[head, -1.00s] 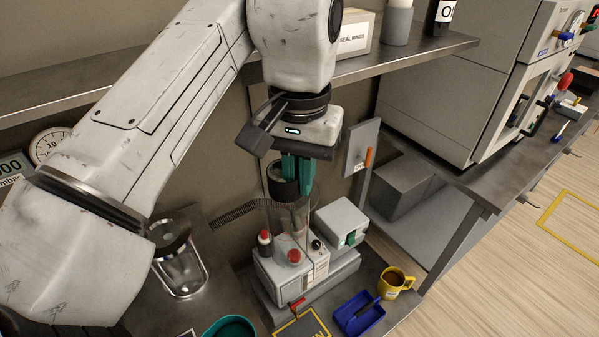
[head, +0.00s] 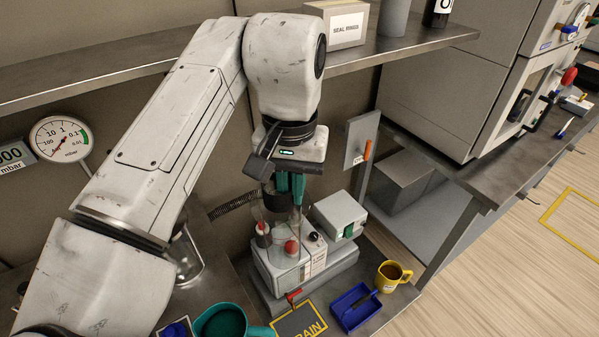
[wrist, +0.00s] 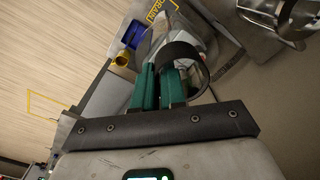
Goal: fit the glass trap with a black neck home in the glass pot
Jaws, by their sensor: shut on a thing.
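My gripper (head: 296,198) has teal fingers shut on the glass trap at its black neck (head: 271,199). The trap's clear body hangs below the neck, in front of the pump, and its lower end is hard to make out. In the wrist view, my gripper (wrist: 160,80) has the black neck (wrist: 181,56) beside its fingers, with clear glass beyond. The glass pot (head: 187,258) stands on the bench at left, mostly hidden behind my arm. It also shows at the top right of the wrist view (wrist: 292,18), apart from the trap.
A pump (head: 268,270) with red knobs stands below my gripper, with a grey box (head: 340,212) beside it. A blue tray (head: 355,308), yellow mug (head: 392,275) and teal cup (head: 222,322) are at the front. A shelf (head: 400,45) runs above.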

